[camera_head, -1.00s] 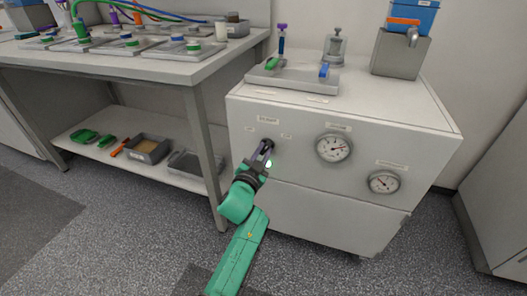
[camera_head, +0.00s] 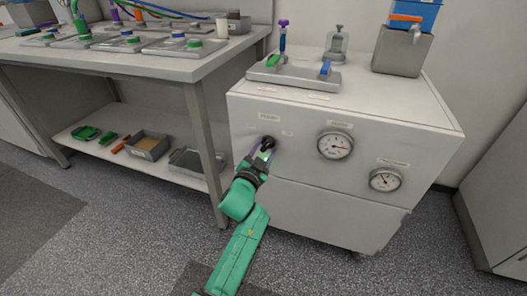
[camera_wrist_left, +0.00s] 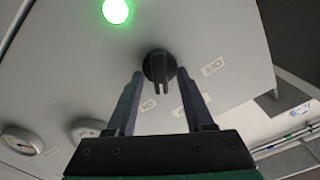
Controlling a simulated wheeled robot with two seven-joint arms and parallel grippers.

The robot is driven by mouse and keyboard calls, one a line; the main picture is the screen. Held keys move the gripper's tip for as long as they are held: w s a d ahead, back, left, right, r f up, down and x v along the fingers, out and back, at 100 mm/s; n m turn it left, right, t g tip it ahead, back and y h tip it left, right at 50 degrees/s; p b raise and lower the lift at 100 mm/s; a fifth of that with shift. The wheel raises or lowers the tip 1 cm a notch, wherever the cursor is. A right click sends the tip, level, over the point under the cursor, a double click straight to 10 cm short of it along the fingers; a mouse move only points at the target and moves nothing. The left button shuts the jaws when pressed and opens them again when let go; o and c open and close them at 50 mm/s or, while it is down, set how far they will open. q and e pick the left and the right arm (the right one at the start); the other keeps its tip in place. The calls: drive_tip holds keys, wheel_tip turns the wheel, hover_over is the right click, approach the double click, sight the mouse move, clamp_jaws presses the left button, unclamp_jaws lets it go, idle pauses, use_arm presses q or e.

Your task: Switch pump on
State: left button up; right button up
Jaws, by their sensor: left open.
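A round black knob (camera_head: 268,142) with a raised bar handle sits on the front panel of the white pump cabinet (camera_head: 245,172). In the left wrist view, the knob (camera_wrist_left: 159,66) shows between the fingertips, its bar pointing down in the picture. Small white labels (camera_wrist_left: 213,65) lie beside it. A green lamp (camera_wrist_left: 115,11) glows on the panel. My left gripper (camera_head: 261,154) is in front of the knob, open, one finger on each side in the wrist view (camera_wrist_left: 160,74). I see no grip on the knob. My right gripper is not in view.
Two dial gauges (camera_head: 335,145) (camera_head: 385,180) are on the panel right of the knob. A tray with fittings (camera_head: 295,75) and a grey box with a blue container (camera_head: 402,52) stand on top. A workbench (camera_head: 150,68) is at the left. The floor in front is clear.

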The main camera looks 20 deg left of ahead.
use_arm(q)
drive_tip(key=shift+s, duration=0.2)
drive_tip(key=s+p, duration=0.2)
drive_tip(key=s, duration=1.2)
drive_tip(key=shift+a, duration=0.45)
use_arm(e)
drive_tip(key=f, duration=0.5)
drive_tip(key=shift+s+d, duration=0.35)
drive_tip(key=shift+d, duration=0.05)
use_arm(q)
drive_tip(key=shift+f, duration=0.1)
